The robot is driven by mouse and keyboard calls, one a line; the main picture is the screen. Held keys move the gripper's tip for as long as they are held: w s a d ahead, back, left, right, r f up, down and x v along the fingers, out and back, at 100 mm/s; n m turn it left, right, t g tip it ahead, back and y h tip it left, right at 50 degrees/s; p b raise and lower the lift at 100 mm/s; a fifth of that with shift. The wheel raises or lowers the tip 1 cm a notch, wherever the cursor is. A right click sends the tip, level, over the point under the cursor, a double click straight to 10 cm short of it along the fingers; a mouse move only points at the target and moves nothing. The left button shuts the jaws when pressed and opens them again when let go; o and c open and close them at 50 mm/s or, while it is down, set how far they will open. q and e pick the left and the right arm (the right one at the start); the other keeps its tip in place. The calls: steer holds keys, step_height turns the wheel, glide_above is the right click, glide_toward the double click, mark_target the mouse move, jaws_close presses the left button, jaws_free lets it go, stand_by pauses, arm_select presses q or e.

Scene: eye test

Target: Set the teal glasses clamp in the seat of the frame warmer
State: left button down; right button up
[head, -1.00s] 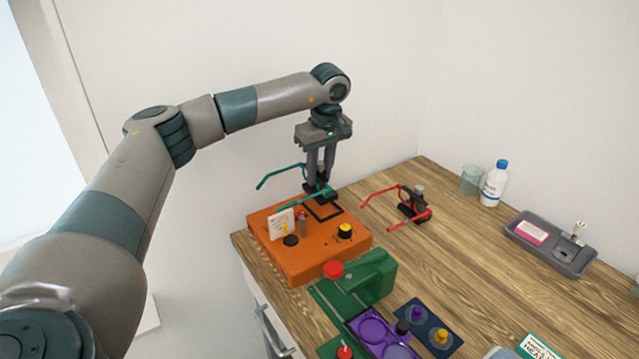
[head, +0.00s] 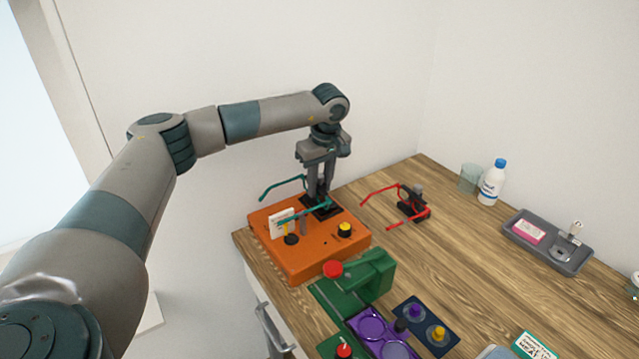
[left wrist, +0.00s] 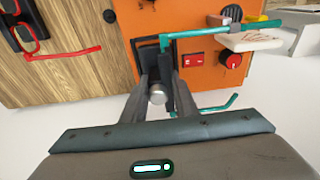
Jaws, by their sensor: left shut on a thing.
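The teal glasses clamp (head: 307,213) has teal temple arms and a dark body. My left gripper (head: 319,198) is shut on its body from above; in the left wrist view its fingers (left wrist: 164,98) flank a silver knob (left wrist: 157,97). The frame warmer (head: 315,253) is an orange box with a black square seat (head: 333,211) on its top at the back. The clamp's body is down at the seat, roughly over it; the fingers and body hide whether it is fully seated. In the left wrist view a teal bar (left wrist: 215,34) crosses the orange top. My right gripper is not in view.
Red glasses in a dark clamp (head: 412,206) stand right of the warmer. A white card (head: 281,223) and a yellow-topped knob (head: 345,230) are on the warmer. A green press (head: 370,280) stands in front. A grey tray (head: 575,262) and a bottle (head: 492,182) are further right.

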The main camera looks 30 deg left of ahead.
mark_target(321, 177)
arm_select(q)
steer(key=c, duration=1.4)
jaws_free()
steer(key=shift+f, duration=0.1)
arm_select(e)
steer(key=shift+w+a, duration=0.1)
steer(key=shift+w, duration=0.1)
arm_select(q)
steer(key=shift+r, duration=0.2)
steer(key=shift+d+r, duration=0.1)
steer(key=shift+r, duration=0.2)
steer(key=r+b, duration=0.1)
steer(key=r, duration=0.2)
steer(key=shift+d+b, duration=0.2)
steer(key=shift+b, duration=0.1)
step_height(321, 177, up, 8)
steer(key=d+b, duration=0.1)
steer(key=b, duration=0.1)
steer(key=shift+s, duration=0.3)
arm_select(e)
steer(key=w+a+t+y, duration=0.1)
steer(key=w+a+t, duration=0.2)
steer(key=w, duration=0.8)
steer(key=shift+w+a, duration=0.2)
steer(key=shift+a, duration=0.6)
